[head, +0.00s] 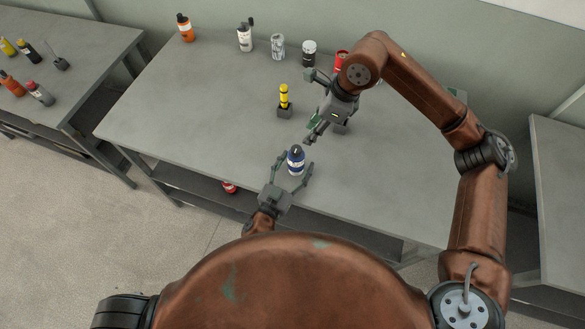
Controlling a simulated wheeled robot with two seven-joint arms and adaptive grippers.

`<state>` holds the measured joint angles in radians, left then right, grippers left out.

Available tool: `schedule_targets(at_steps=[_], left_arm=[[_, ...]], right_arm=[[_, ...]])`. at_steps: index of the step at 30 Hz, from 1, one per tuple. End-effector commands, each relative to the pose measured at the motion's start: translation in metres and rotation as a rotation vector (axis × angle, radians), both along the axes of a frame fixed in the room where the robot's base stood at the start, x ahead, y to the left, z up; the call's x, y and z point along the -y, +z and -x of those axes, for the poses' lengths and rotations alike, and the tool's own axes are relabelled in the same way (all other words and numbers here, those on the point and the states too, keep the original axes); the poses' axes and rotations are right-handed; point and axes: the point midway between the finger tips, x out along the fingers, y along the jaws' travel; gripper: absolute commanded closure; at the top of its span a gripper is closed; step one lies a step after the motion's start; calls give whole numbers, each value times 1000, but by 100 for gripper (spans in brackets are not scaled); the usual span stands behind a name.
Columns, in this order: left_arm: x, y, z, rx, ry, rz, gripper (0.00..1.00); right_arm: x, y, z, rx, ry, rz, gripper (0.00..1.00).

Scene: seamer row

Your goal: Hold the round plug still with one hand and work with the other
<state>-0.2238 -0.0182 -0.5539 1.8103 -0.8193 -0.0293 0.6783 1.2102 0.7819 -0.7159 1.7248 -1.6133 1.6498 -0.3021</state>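A blue can (296,160) with a pale band and a dark top stands upright near the table's front edge. I cannot make out a separate round plug; a small light mark shows on the can's top. My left gripper (297,161) comes from the front edge, its fingers spread on either side of the can, with slight gaps seeming to show. My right gripper (311,138) points down and left, just behind and right of the can. Its fingers look close together, but whether they hold anything is too small to tell.
A yellow-handled tool (284,96) stands in a dark holder (284,111) behind the can. Another dark block (341,127) is partly hidden by my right gripper. An orange bottle (185,28), white bottle (245,38) and cans line the back. The table's left part (180,105) is clear.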

Motion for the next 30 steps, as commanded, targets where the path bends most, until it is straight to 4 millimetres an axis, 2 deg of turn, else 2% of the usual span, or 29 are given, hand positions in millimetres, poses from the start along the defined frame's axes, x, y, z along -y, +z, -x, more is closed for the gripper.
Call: schedule_targets(at_steps=[7,28,30], left_arm=[[0,0,-1,0,0,0,39],[0,0,0,0,0,0,87],[0,0,0,0,0,0,88]], right_arm=[[0,0,0,0,0,0,71],[0,0,0,0,0,0,71],[0,0,0,-1,-1,1,67]])
